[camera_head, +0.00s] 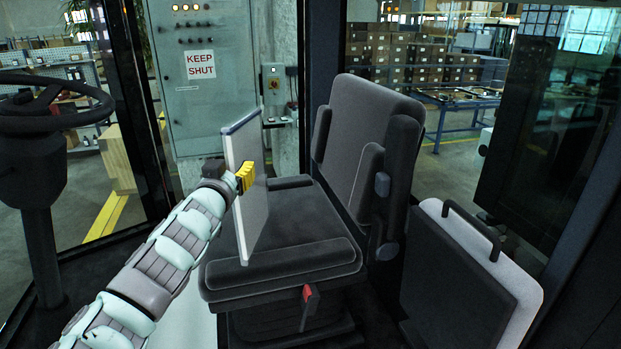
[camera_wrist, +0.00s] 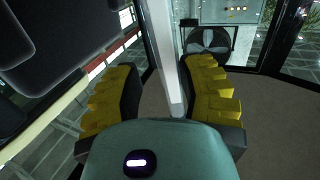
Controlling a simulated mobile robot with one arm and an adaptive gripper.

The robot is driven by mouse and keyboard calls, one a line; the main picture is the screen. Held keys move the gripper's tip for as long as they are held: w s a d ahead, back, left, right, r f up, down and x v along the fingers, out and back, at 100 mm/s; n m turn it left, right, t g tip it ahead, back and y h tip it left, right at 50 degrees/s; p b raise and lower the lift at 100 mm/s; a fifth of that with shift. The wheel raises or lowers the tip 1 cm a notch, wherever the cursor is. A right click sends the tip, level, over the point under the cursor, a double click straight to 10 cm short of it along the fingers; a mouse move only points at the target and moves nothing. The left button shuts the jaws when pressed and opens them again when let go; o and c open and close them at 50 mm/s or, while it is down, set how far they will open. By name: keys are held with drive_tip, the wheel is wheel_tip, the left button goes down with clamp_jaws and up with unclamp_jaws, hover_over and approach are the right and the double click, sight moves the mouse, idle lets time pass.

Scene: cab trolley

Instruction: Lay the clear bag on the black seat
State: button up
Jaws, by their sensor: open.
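The clear bag (camera_head: 252,218) is a thin, pale, flat panel with a blue strip along its top edge. It stands upright on edge over the left part of the black seat (camera_head: 308,218); its lower edge appears to meet the cushion. My gripper (camera_head: 245,177), with yellow finger pads, is at the bag's middle, above the cushion. In the wrist view the bag (camera_wrist: 161,50) shows edge-on between the open fingers (camera_wrist: 165,92), closer to the right finger. Gaps show on its sides, though contact on the right is unclear. My gripper partly hides the bag in the head view.
The seat's backrest (camera_head: 372,120) and armrests rise behind and right of the bag. A steering wheel (camera_head: 45,105) is at the left. A white and dark panel with a handle (camera_head: 475,270) stands right of the seat. The cushion's right half is bare.

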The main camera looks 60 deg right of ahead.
drive_tip(key=shift+f+b+v, duration=0.2)
drive_tip(key=shift+b+v, duration=0.8)
drive_tip(key=shift+v, duration=0.9)
drive_tip(key=shift+b+v, duration=1)
drive_tip(key=shift+v, duration=1.95)
drive_tip(key=shift+r, duration=0.15)
